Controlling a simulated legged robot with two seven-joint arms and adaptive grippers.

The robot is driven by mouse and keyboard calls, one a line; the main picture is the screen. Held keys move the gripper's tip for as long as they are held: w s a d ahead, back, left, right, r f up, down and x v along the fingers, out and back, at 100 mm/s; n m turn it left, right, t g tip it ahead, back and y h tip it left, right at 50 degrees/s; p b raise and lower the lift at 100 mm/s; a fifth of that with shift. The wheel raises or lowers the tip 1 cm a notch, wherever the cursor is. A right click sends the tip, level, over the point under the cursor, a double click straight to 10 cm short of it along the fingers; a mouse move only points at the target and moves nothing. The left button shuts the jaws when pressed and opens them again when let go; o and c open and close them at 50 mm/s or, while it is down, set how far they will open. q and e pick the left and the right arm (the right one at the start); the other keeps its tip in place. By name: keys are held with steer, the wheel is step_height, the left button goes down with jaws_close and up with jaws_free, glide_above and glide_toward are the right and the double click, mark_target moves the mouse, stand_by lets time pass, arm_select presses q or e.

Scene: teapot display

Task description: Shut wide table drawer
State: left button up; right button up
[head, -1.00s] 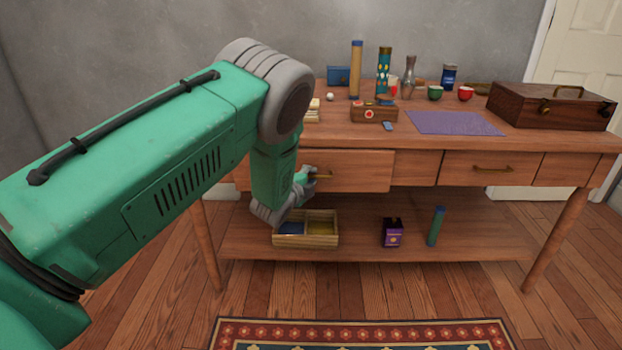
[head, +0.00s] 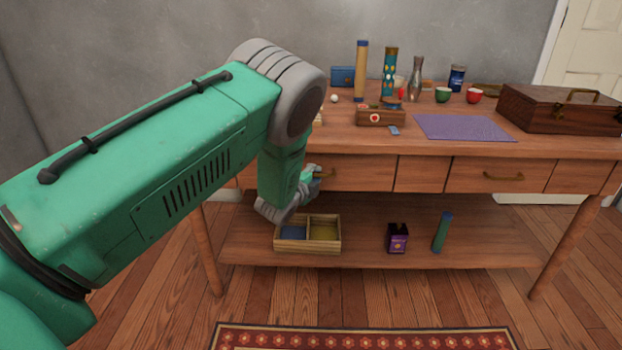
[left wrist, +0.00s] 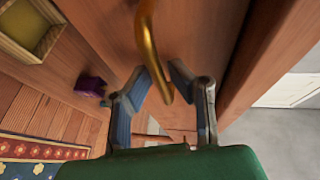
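The wide table drawer (head: 360,173) is at the left of the table in the head view. Its front looks about flush with the table front, though my arm covers its left part. Its brass handle (head: 326,174) also shows in the left wrist view (left wrist: 149,42). My left gripper (head: 312,175) is at this handle. In the left wrist view its fingers (left wrist: 163,73) are partly apart, one on each side of the handle's end, without a clear clamp on it. My right gripper is not in view.
A narrower drawer (head: 485,175) is to the right. Below, the shelf (head: 350,235) holds a divided wooden box (head: 308,250), a purple box (head: 398,238) and a teal cylinder (head: 441,233). The tabletop carries several items, including a wooden case (head: 560,110) and purple mat (head: 463,127).

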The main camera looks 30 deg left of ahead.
arm_select(q)
steer(key=a+v, duration=0.1)
steer(key=v, duration=1)
steer(key=shift+s, duration=0.45)
